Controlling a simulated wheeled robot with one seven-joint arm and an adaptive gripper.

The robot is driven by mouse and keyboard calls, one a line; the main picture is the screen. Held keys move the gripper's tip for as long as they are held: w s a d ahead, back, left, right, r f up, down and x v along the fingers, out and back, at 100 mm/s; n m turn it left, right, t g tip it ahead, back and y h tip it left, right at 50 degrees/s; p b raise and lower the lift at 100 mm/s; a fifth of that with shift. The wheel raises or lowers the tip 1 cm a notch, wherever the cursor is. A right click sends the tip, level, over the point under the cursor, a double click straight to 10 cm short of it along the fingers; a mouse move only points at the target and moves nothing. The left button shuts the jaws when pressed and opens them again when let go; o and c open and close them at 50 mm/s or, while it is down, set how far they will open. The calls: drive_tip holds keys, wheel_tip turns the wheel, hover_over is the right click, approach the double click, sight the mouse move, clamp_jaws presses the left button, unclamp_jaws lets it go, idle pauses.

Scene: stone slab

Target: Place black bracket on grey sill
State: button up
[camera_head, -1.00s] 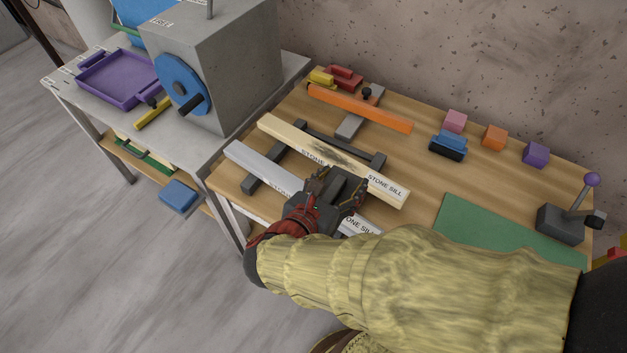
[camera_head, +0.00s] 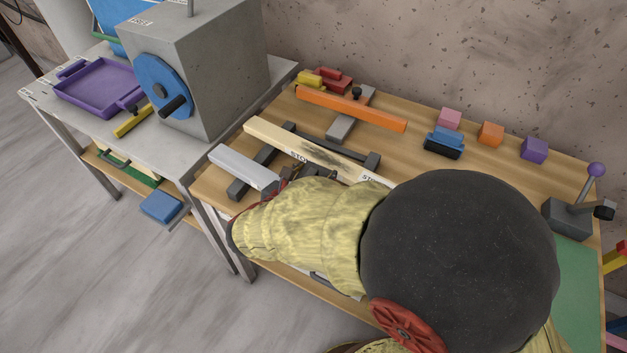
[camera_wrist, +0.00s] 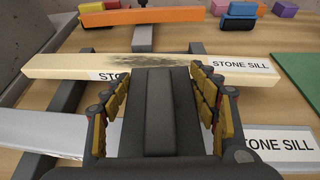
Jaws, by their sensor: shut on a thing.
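The black bracket (camera_wrist: 160,110) is a dark block with a raised middle strip. My gripper (camera_wrist: 160,85) is shut on it, with padded fingers on both sides. The grey sill (camera_head: 240,166) is a long pale bar, nearest the bench's front. It also shows in the wrist view, left (camera_wrist: 38,132) and right of the bracket, which covers its middle. The bracket is over the grey sill, beside the cream stone sill (camera_wrist: 65,66); I cannot tell whether it touches either. In the head view my arm hides most of the gripper and the grey sill's right part.
The cream sill has a dark smudge and lies parallel behind, on dark supports (camera_head: 240,188). An orange bar (camera_head: 350,108) and several coloured blocks stand farther back. A green mat (camera_head: 578,270) and a lever box (camera_head: 566,218) are at right. A grey machine (camera_head: 230,80) stands left.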

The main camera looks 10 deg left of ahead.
drive_tip(key=shift+f, duration=0.35)
drive_tip(key=shift+f, duration=0.15)
drive_tip(key=o, duration=1.1)
drive_tip(key=shift+o, duration=0.2)
